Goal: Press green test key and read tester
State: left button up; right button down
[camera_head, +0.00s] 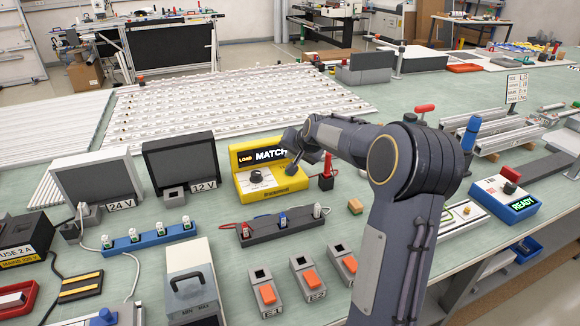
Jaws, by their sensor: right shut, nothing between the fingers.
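The yellow tester (240,160) stands mid-table. Its dark display reads LOAD and MATCH, with MATCH in large white letters. A dark round knob (256,177) sits on its pale front panel. My right arm reaches in from below and bends left over the table. My right gripper (291,166) is shut and empty at the right side of the tester's front. It is small and dark here, and I cannot tell whether it touches the tester. I cannot make out a green key; the gripper covers that part of the panel. My left gripper is out of view.
A red-handled probe (327,166) stands just right of the tester. Boxes marked 24 V (98,182) and 12 V (180,160) stand to the left. Grey blocks with orange switches (267,294) are in front. A blue-and-white READY unit (505,199) is at right.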

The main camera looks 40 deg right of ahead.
notch_tip(320, 180, up, 3)
jog(key=shift+f+p, duration=0.15)
jog(key=shift+p, duration=0.6)
jog(key=shift+f, duration=0.1)
jog(key=s+a+r+n+g+y+p, duration=0.1)
jog(key=s+a+r+n+y, duration=0.15)
jog(key=s+a, duration=0.65)
jog(key=s+a+r+n+y, duration=0.2)
jog(key=s+a+n, duration=0.1)
jog(key=s+a, duration=0.6)
jog(key=s+a+f+n+g, duration=0.1)
jog(key=s+a+f+n, duration=0.1)
jog(key=s+a, duration=0.3)
jog(key=s+a+f+n+g+y, duration=0.1)
jog(key=s+a, duration=0.4)
jog(key=s, duration=0.6)
notch_tip(320, 180, down, 3)
jog(key=shift+s+a+r+n+p, duration=0.15)
jog(key=shift+a+n+p, duration=0.25)
jog(key=shift+n, duration=0.25)
